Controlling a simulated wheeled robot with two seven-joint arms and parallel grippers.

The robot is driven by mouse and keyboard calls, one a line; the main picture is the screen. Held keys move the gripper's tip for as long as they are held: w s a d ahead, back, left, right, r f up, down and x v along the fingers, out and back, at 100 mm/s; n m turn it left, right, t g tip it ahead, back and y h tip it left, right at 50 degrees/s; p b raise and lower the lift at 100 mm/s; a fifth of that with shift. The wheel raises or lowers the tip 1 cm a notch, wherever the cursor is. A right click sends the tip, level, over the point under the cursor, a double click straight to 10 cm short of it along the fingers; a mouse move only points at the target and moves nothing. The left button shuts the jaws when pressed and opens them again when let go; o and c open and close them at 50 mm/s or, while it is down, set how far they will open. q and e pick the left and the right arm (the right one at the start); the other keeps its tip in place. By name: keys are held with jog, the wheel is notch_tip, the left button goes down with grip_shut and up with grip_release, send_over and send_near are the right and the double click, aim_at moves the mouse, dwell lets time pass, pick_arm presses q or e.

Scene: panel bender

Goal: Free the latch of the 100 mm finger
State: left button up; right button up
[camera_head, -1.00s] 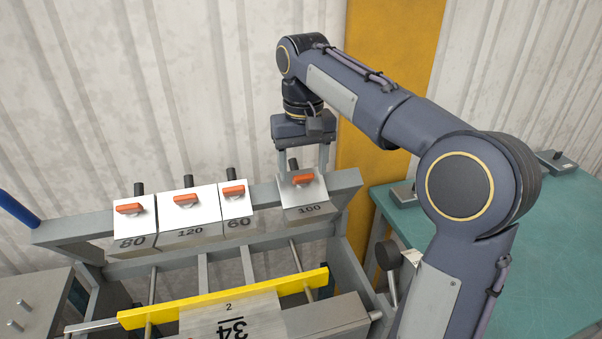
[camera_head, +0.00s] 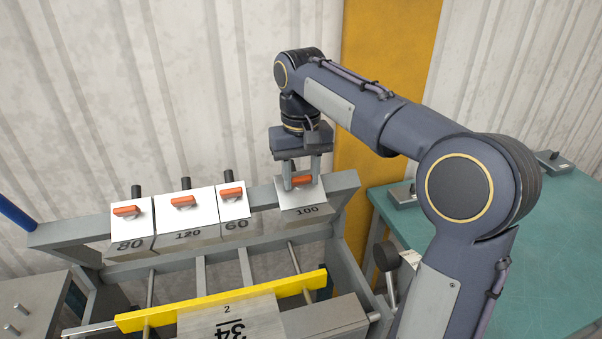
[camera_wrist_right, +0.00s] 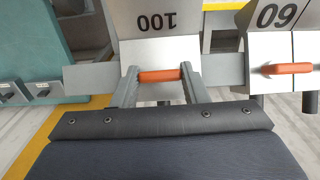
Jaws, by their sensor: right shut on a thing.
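The 100 mm finger (camera_head: 302,199) is a pale metal block marked 100 at the right end of the grey rail (camera_head: 263,194). Its orange latch (camera_head: 303,180) lies crosswise on the block's top. My right gripper (camera_head: 303,187) points down over the block, with one jaw at each end of the latch. In the right wrist view the jaws (camera_wrist_right: 161,88) are shut on the orange latch (camera_wrist_right: 160,76), and the number 100 shows upside down on the block (camera_wrist_right: 158,25). My left gripper is out of view.
Fingers marked 80 (camera_head: 131,228), 120 (camera_head: 189,216) and 60 (camera_head: 233,207) sit to the left on the rail, each with an orange latch. A yellow bar (camera_head: 230,299) lies in front. A teal table (camera_head: 540,240) stands at right.

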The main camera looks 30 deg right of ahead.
jog(key=n+h+p, duration=0.1)
jog(key=n+p, duration=0.1)
jog(key=shift+a+r+n+h+p, duration=0.2)
jog(key=shift+n+h+p, duration=0.1)
jog(key=shift+n+h, duration=0.1)
jog(key=n+h+p, duration=0.1)
jog(key=n+h, duration=0.1)
jog(key=n, duration=0.2)
jog(key=shift+a+f+p, duration=0.1)
jog(key=shift+f+p, duration=0.05)
jog(key=shift+p, duration=0.2)
jog(key=n+h, duration=0.1)
jog(key=n, duration=0.1)
jog(key=n+t+h, duration=0.1)
jog(key=n, duration=0.1)
jog(key=shift+a+f+t, duration=0.15)
jog(key=shift+t, duration=0.15)
jog(key=n+t+h, duration=0.1)
jog(key=n, duration=0.1)
jog(key=n+t+h, duration=0.1)
jog(key=n, duration=0.2)
jog(key=shift+s+f, duration=0.1)
jog(key=shift+s, duration=0.1)
jog(key=o, duration=1)
